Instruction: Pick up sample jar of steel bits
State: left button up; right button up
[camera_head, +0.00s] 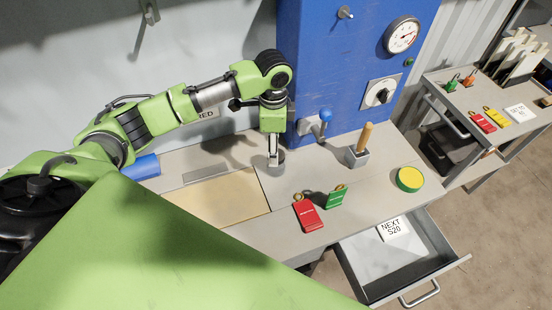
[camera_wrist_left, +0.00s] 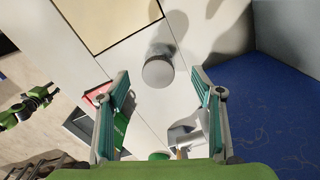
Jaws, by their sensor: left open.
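A small grey round jar (camera_head: 277,168) stands upright on the bench beside the tan board. It shows from above in the left wrist view (camera_wrist_left: 158,70), with a pale round top; its contents cannot be made out. My left gripper (camera_head: 273,158) points down just over the jar. Its two fingers are spread wide in the left wrist view (camera_wrist_left: 160,82), and the jar lies centred ahead of the gap, not held. A small green and black arm (camera_wrist_left: 30,105), seemingly my right one, shows far off at the left of that view; its jaws are unclear.
The tan board (camera_head: 215,198) lies left of the jar. A red tag (camera_head: 308,214), a green tag (camera_head: 336,197), a wooden-handled tool in a grey block (camera_head: 357,155) and a yellow-green disc (camera_head: 410,179) are to the right. A blue panel (camera_head: 330,70) rises behind. A drawer (camera_head: 400,262) stands open.

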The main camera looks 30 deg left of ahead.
pick_arm(q)
notch_tip(320, 180, down, 4)
jog(key=shift+w+r+p, duration=0.15)
jog(key=shift+r+p, duration=0.05)
jog(key=shift+p, duration=0.1)
jog(key=f, duration=0.1)
jog(key=f+p, duration=0.1)
jog(key=f, duration=0.1)
jog(key=shift+d+f, duration=0.25)
jog(key=shift+d, duration=0.1)
jog(key=shift+f, duration=0.65)
jog(key=shift+r, duration=0.1)
jog(key=c, duration=1.4)
pick_arm(e)
jog(key=shift+w+a+r, duration=0.25)
jog(key=shift+w+r, duration=0.25)
jog(key=shift+r, duration=0.05)
jog(key=shift+w+a+r, duration=0.2)
jog(key=shift+w+r, duration=0.3)
jog(key=shift+r, duration=0.05)
